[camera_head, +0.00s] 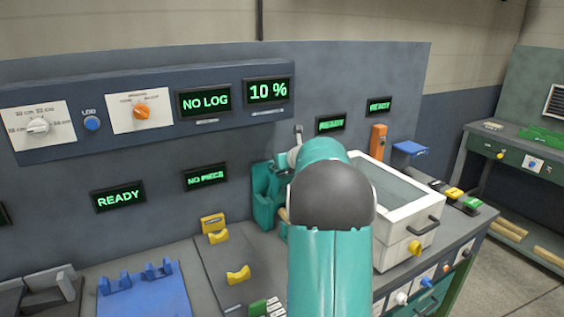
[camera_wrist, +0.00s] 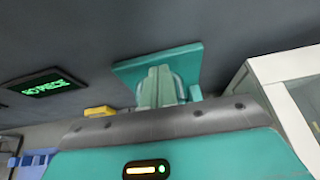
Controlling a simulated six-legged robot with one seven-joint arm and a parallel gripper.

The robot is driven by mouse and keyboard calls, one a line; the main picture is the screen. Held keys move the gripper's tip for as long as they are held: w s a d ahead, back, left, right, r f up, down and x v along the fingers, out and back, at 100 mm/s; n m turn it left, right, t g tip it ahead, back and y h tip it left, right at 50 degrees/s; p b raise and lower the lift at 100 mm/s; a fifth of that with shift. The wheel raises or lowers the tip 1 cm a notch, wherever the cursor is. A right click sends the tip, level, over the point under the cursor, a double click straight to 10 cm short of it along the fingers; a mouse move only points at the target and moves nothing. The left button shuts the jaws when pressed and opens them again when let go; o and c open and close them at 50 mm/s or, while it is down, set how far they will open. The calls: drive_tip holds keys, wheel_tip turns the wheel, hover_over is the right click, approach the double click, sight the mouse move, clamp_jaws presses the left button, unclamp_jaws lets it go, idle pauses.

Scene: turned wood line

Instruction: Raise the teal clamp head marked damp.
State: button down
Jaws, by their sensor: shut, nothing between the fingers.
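A teal clamp (camera_head: 266,195) stands against the grey back panel, just left of my arm in the head view. My arm hides its right side, and no damp marking is readable on it. In the wrist view a teal plate with paler upright parts (camera_wrist: 160,85) shows straight ahead, apparently the same clamp. The teal housing of my gripper (camera_wrist: 180,155) fills the bottom of that view. My gripper is shut and empty, close in front of the clamp. Its fingertips are not clearly distinguishable, and I cannot tell whether they touch the clamp.
A white-framed box with a clear lid (camera_head: 408,225) stands close on the right. Yellow rests (camera_head: 238,275) and a blue cradle (camera_head: 145,290) lie left on the bench. Displays read NO LOG (camera_head: 205,102), 10 % (camera_head: 268,91), READY (camera_head: 118,197) and NO PIECE (camera_head: 205,176).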

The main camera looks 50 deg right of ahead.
drive_tip(key=v, duration=1.4)
